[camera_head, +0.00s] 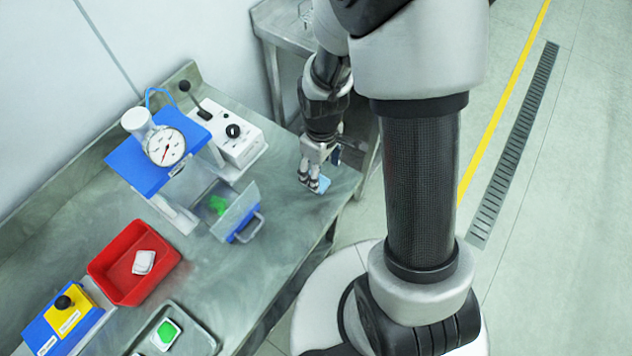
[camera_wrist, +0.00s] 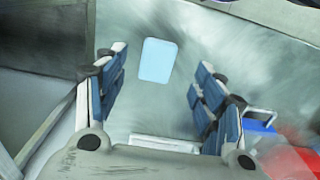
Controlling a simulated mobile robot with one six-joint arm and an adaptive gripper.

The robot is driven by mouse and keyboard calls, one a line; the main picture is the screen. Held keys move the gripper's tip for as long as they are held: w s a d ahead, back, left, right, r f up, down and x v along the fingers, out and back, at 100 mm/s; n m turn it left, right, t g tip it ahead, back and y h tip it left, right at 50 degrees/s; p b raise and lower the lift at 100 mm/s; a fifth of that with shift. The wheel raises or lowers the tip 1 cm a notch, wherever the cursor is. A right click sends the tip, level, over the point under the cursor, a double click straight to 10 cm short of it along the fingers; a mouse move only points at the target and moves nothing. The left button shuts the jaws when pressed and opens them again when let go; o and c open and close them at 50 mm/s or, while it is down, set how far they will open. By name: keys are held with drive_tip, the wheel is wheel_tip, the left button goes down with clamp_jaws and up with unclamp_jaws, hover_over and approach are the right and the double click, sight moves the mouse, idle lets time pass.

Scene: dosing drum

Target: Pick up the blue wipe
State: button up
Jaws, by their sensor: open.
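The blue wipe (camera_head: 321,186) is a flat light-blue rectangle lying on the steel bench near its right corner. In the wrist view the wipe (camera_wrist: 158,60) lies flat on the metal, beyond and between the two fingers. My gripper (camera_head: 314,187) points down at the wipe in the head view and partly covers it. In the wrist view my gripper (camera_wrist: 155,95) is open with nothing between its fingers. Whether the fingertips touch the bench cannot be told.
A drawer-like tray with a blue front (camera_head: 240,215) holds green material left of my gripper. A red bin (camera_head: 118,285) is further left. The bench ends just right of the wipe.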

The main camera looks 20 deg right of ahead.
drive_tip(key=f, duration=0.2)
drive_tip(key=f+b, duration=0.1)
drive_tip(key=f, duration=0.1)
drive_tip(key=f+b, duration=0.1)
drive_tip(key=f, duration=0.1)
drive_tip(key=shift+w+a+f, duration=0.15)
drive_tip(key=shift+w+f, duration=0.1)
drive_tip(key=shift+w, duration=0.05)
drive_tip(key=shift+c, duration=0.5)
drive_tip(key=c, duration=0.8)
drive_tip(key=shift+r, duration=0.15)
wheel_tip(320, 180, up, 20)
drive_tip(key=p, duration=0.6)
